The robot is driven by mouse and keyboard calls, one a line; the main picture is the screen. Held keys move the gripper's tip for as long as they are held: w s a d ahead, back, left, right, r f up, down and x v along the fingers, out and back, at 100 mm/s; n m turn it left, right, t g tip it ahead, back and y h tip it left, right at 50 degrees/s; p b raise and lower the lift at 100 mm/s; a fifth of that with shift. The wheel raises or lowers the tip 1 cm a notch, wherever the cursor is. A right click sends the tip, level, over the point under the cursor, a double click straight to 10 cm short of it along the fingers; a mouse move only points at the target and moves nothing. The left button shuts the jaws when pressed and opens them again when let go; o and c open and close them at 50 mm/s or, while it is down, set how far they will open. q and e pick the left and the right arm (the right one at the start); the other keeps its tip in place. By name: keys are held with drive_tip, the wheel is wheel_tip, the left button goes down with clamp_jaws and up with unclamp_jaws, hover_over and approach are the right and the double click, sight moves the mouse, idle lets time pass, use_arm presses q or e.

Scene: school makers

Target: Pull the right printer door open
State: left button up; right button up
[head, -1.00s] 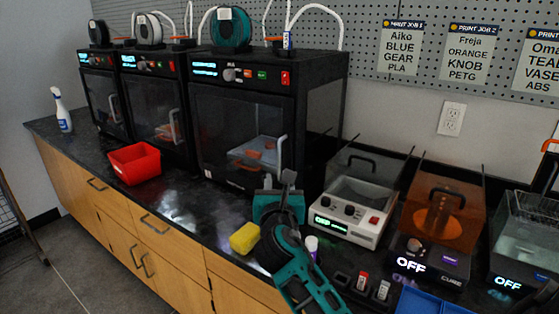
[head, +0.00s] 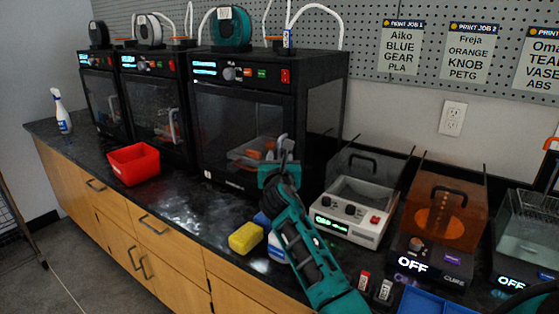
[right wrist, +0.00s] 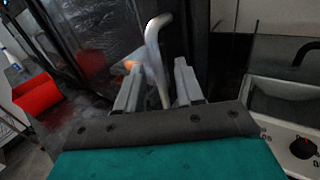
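The right printer (head: 318,110) is the large black one nearest me, and its dark see-through door (head: 235,125) is shut. Its pale upright handle is at the door's right edge, partly hidden by my right gripper (head: 281,158) in the head view. In the right wrist view the bent handle (right wrist: 153,52) stands between the two grey fingers of my right gripper (right wrist: 157,88). The fingers are apart, with a gap on both sides of the handle. An orange print shows dimly behind the door. My left gripper is not in view.
A red bin (head: 134,164) stands on the dark counter (head: 190,205) left of the printer. A yellow sponge (head: 245,238) lies near the front edge by my right arm. A white device (head: 350,210) stands to the right. The counter before the door is mostly clear.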

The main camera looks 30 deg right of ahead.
drive_tip(key=shift+c, duration=0.2)
clamp_jaws()
idle(1.1)
